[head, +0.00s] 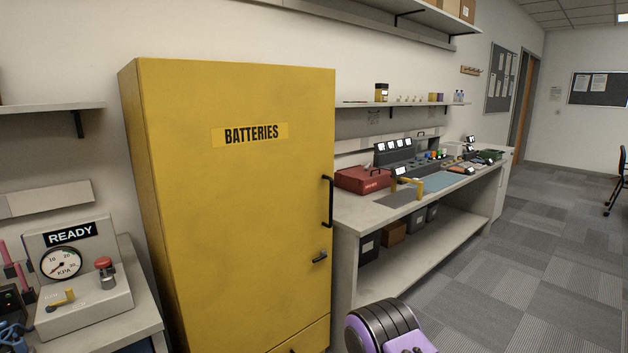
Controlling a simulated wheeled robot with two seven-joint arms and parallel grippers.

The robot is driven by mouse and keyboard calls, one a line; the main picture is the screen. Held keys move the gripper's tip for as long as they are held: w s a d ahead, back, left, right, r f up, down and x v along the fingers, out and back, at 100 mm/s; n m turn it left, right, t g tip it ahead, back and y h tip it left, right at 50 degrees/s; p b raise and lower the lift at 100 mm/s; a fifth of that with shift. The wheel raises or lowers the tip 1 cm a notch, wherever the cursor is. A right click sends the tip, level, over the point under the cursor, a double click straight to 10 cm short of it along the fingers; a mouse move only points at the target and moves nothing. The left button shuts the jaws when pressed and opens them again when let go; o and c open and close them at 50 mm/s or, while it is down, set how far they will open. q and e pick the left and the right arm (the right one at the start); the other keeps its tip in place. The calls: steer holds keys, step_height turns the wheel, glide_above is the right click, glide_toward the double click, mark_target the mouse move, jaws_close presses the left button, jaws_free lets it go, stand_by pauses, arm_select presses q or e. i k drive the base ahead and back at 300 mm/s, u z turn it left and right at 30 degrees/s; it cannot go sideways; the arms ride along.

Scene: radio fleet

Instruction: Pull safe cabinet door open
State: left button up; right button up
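The yellow safe cabinet (155,190) stands against the wall left of the middle of the head view. Its front door (240,220) bears a "BATTERIES" label (250,134) and looks shut. A black vertical bar handle (328,202) is on the door's right side. A small dark latch (319,257) sits below it. Neither of my grippers shows, and nothing is seen touching the handle. A black and purple part at the bottom looks like part of my arm. The cabinet's foot is cut off by the frame.
A workbench (352,211) with a red toolbox (363,179) and devices stands right of the cabinet. A grey bench at left holds a gauge box (80,310) marked "READY". Wall shelves are above both. The carpeted floor (540,260) at right is clear; a chair (617,185) stands at the far right.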

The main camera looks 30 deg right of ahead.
mark_target(241, 154)
steer(key=i, duration=0.5)
steer(key=z, duration=2.8)
steer(key=i, duration=1.6)
steer(key=u, duration=0.95)
